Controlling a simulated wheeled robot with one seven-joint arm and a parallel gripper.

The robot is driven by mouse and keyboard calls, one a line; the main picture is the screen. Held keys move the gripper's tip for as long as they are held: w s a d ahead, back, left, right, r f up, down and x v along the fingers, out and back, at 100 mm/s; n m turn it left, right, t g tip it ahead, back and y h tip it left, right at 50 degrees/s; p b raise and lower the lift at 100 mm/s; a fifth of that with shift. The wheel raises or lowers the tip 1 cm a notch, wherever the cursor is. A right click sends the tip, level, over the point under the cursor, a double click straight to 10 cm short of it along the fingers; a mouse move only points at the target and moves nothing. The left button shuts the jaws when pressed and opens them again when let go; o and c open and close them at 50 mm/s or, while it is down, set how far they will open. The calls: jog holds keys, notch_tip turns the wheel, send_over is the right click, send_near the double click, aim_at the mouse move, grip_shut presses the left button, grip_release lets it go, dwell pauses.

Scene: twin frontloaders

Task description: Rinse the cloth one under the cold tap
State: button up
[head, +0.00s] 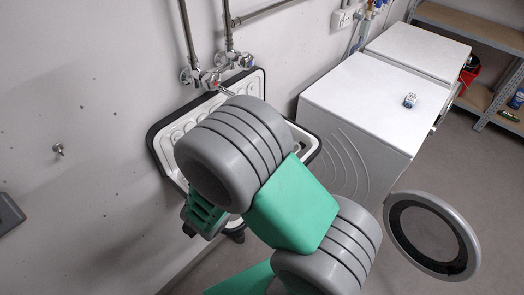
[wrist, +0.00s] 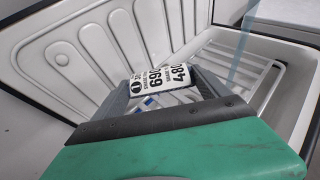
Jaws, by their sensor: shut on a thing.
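In the wrist view my gripper (wrist: 163,88) is shut on a white thing with black printed figures and a circled 1, which I take as cloth one (wrist: 158,70); blue-and-white parts show between the fingers. It is over the white ribbed sink (wrist: 75,55). In the head view my arm hides the gripper's tips and the cloth. The sink (head: 165,150) has a black rim and stands against the wall. Above it are a blue-marked tap (head: 244,61), the cold one by its colour, and a red-marked tap (head: 213,84).
A white wire rack (wrist: 255,72) is in the sink, right of the gripper. White machines (head: 375,105) stand right of the sink, with a small blue-and-white thing (head: 410,100) on top. A round door (head: 432,235) hangs open at front right. Shelves (head: 480,30) stand at the far right.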

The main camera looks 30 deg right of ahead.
jog(key=s+d+r+p, duration=0.1)
jog(key=s+d, duration=0.1)
jog(key=s, duration=0.4)
jog(key=shift+s+d, duration=0.3)
dwell(1.1)
